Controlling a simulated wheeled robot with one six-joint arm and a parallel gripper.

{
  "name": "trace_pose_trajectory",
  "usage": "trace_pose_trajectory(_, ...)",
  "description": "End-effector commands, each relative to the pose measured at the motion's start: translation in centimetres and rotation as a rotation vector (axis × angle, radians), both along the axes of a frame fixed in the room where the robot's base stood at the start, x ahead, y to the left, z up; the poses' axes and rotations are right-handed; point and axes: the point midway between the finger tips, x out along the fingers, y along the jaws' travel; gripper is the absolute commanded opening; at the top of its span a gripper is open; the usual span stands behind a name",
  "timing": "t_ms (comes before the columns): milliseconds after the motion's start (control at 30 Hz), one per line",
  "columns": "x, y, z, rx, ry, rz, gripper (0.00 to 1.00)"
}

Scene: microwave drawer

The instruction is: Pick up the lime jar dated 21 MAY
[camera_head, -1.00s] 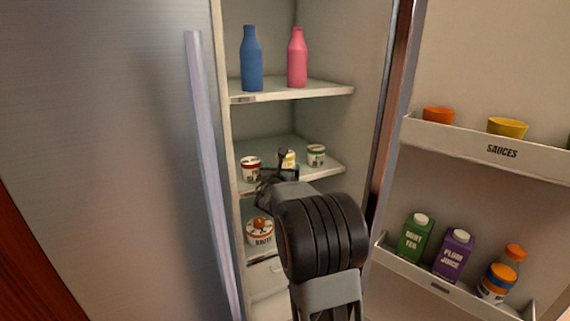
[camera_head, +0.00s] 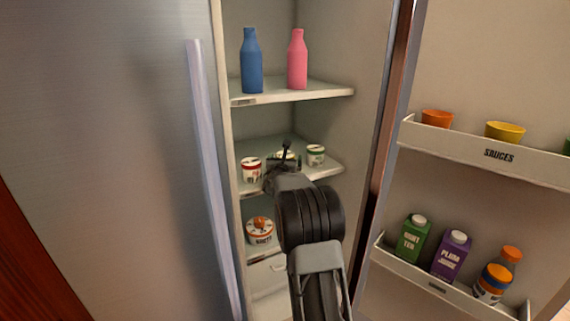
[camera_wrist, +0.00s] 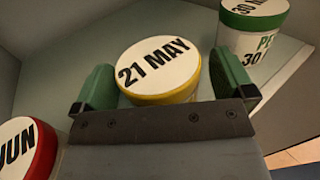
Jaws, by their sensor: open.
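The jar dated 21 MAY (camera_wrist: 158,68) shows in the wrist view with a white lid and a yellow rim. Its lid faces the camera, and its contents label is not readable. My gripper (camera_wrist: 168,88) is open, with one green finger to the left of this jar and one to the right. The jar stands between the fingers, close to the dark palm bar; I cannot tell whether either finger touches it. In the head view my gripper (camera_head: 284,160) is at the middle fridge shelf and hides most of that jar.
A green-rimmed jar dated 30 M… (camera_wrist: 254,22) stands right of the right finger. A red-rimmed jar reading JUN (camera_wrist: 28,148) is at lower left. The shelf above holds a blue bottle (camera_head: 251,62) and a pink bottle (camera_head: 297,60). The open door's racks (camera_head: 480,150) are at right.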

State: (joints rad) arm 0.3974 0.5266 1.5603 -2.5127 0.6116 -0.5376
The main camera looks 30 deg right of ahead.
Motion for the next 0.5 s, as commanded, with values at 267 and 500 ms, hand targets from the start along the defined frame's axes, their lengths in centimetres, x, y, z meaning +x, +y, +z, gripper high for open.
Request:
trace_pose_trajectory(267,-0.04,0.01,0.01,0.000,0.000,0.000,0.84)
trace_pose_trajectory(500,-0.04,0.01,0.02,0.000,0.000,0.000,0.61)
